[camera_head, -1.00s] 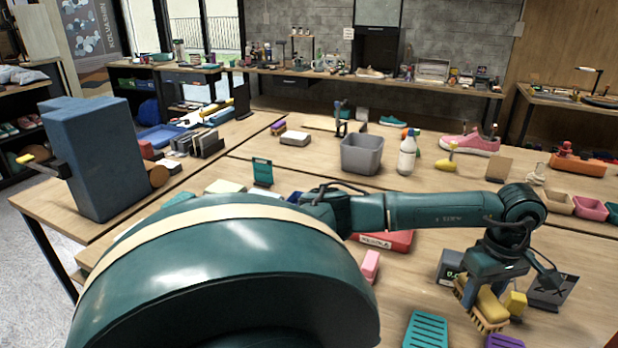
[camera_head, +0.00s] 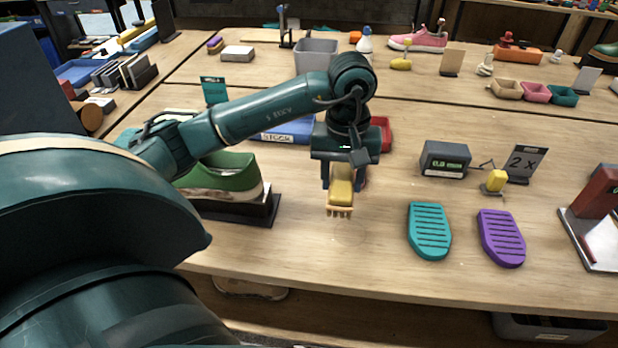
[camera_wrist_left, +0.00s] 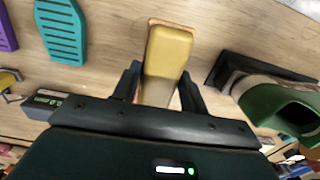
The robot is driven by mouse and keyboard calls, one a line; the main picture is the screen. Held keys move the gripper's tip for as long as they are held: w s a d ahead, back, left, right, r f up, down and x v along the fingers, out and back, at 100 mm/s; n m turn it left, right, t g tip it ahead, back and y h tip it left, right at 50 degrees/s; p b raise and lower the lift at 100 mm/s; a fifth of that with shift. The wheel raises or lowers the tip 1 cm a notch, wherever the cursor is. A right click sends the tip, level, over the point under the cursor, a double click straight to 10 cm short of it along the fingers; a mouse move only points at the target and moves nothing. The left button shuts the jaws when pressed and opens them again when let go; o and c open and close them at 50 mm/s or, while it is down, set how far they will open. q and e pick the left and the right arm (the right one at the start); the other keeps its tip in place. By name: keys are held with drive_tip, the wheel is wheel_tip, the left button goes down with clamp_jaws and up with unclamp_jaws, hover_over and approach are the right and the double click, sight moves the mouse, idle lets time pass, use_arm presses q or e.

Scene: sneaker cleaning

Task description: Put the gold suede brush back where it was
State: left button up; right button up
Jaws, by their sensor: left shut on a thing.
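The gold suede brush (camera_head: 341,190) has a yellow back and pale bristles below. My left gripper (camera_head: 343,172) is shut on it. The gripper points down in the middle of the near table, right of the green shoe on its black stand. In the left wrist view the gold brush (camera_wrist_left: 168,55) sits between the two dark fingers (camera_wrist_left: 158,88). The bristles seem to be above the table, but contact is hard to tell. My right gripper is not in view.
The green shoe (camera_head: 226,178) is close on the left. A blue tray (camera_head: 285,131) and red tray (camera_head: 382,130) lie behind the gripper. A scale (camera_head: 445,160), a teal pad (camera_head: 429,232) and a purple pad (camera_head: 501,238) are to the right. Table in front is bare.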

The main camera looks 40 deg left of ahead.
use_arm(q)
drive_tip(key=shift+s+a+f, duration=0.15)
drive_tip(key=shift+f, duration=0.2)
wheel_tip(320, 180, down, 5)
drive_tip(key=shift+f+p, duration=0.1)
drive_tip(key=shift+p, duration=0.3)
drive_tip(key=shift+f, duration=0.3)
wheel_tip(320, 180, down, 3)
drive_tip(key=shift+f, duration=0.55)
drive_tip(key=o, duration=0.9)
drive_tip(key=shift+r, duration=0.15)
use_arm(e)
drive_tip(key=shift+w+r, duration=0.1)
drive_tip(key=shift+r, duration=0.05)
